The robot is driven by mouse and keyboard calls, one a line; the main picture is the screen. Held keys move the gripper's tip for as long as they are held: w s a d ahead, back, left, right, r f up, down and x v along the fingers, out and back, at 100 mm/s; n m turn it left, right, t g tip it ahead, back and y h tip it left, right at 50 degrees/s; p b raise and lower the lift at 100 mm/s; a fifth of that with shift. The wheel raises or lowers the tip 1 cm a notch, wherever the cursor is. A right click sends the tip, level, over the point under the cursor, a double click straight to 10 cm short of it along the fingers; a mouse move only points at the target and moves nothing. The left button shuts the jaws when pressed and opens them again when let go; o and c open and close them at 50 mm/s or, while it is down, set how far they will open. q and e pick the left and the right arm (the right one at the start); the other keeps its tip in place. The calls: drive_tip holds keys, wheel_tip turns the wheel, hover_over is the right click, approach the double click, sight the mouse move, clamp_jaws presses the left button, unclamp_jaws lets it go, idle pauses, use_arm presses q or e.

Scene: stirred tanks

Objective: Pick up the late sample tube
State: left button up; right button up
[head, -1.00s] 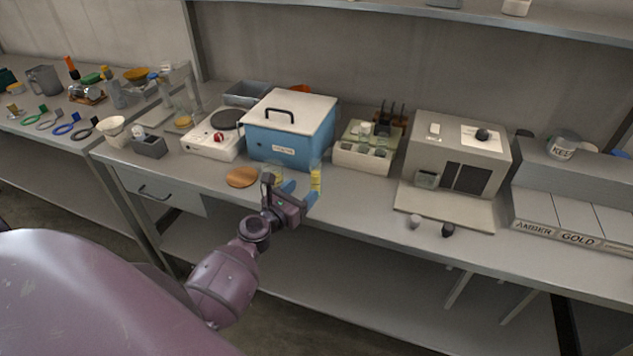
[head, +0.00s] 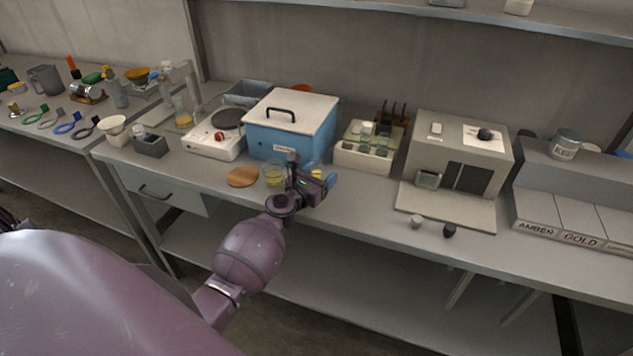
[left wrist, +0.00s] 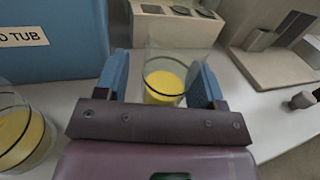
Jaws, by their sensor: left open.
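My left gripper (head: 314,175) is open at the front of the bench, before the blue box. In the left wrist view, a clear glass vessel with yellow liquid (left wrist: 165,84) stands upright between its blue fingers, with a gap on the left side. In the head view this vessel is mostly hidden by the gripper. A second glass vessel with yellow liquid (head: 274,176) stands just left of the gripper; it also shows in the left wrist view (left wrist: 22,135). I see no label telling which is the late sample tube. My right gripper is not in view.
The blue box with a white lid (head: 290,128) stands close behind the gripper. A round wooden disc (head: 242,177) lies to the left. A pale rack (head: 362,157) and a grey instrument (head: 455,160) stand to the right.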

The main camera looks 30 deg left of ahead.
use_arm(q)
drive_tip(key=c, duration=1)
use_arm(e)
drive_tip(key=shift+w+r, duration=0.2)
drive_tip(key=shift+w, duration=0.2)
use_arm(q)
drive_tip(key=shift+r, duration=0.1)
drive_tip(key=shift+r+p, duration=0.5)
drive_tip(key=shift+r, duration=0.05)
wheel_tip(320, 180, up, 19)
drive_tip(key=p, duration=0.6)
drive_tip(key=shift+f, duration=0.1)
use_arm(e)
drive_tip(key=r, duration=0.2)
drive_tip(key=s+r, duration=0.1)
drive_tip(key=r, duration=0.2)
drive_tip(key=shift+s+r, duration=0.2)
